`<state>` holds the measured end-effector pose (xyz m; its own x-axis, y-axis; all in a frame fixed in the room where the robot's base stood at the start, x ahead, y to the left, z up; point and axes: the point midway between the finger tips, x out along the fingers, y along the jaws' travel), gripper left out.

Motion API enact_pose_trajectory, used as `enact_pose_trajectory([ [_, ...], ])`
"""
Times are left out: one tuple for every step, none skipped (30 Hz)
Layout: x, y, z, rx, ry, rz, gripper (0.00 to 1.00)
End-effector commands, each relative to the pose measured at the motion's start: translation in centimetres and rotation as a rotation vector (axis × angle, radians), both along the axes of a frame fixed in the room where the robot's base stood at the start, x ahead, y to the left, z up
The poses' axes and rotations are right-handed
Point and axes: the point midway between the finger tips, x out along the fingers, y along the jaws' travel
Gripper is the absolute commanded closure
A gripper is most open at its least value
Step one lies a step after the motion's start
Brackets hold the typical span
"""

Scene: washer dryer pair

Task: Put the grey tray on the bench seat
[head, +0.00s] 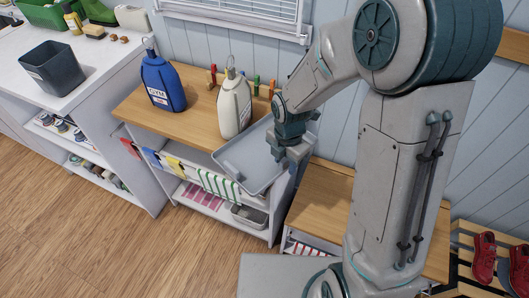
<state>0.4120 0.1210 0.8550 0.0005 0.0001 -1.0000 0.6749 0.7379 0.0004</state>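The grey tray (240,163) is shallow and empty. It is at the right end of the wooden-topped shelf unit, with its near part out over the front edge. I cannot tell whether it touches the top. My gripper (283,156) is at the tray's right rim and appears shut on it; the fingertips are partly hidden. The bench seat (322,195) is a lower wooden surface to the right of the shelf unit. My arm hides much of its middle, and the visible part is bare.
A blue bottle (163,84) and a white bottle (234,106) stand on the wooden top (190,122), the white one close to the tray. Coloured pegs (256,86) are behind. A dark bin (52,69) is on the left counter. Red shoes (484,254) are at far right.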

Motion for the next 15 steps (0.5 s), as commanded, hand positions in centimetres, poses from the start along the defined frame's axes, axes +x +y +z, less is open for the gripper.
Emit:
enact_pose_trajectory([
  [0.01, -0.01, 0.01, 0.0, 0.0, 0.0, 0.74],
  [0.0, -0.01, 0.01, 0.0, 0.0, 0.0, 0.83],
  [0.0, -0.01, 0.02, 0.0, 0.0, 0.0, 0.94],
  [0.0, -0.01, 0.02, 0.0, 0.0, 0.0, 1.0],
  [0.0, -0.01, 0.02, 0.0, 0.0, 0.0, 1.0],
  [0.0, -0.01, 0.02, 0.0, 0.0, 0.0, 1.0],
  [0.02, -0.01, 0.04, 0.001, -0.001, 0.0, 1.0],
  [0.02, -0.01, 0.05, 0.001, -0.001, 0.0, 1.0],
  [0.02, -0.01, 0.05, 0.001, -0.001, 0.0, 1.0],
  [0.02, -0.01, 0.05, 0.001, -0.001, 0.0, 1.0],
  [0.02, -0.01, 0.05, 0.0, 0.0, 0.0, 1.0],
  [0.02, -0.01, 0.06, 0.001, -0.001, 0.0, 1.0],
  [0.02, -0.01, 0.07, 0.001, -0.001, 0.0, 1.0],
  [0.03, 0.0, 0.11, 0.001, -0.001, 0.0, 1.0],
  [0.04, -0.01, 0.2, 0.001, -0.001, 0.0, 1.0],
])
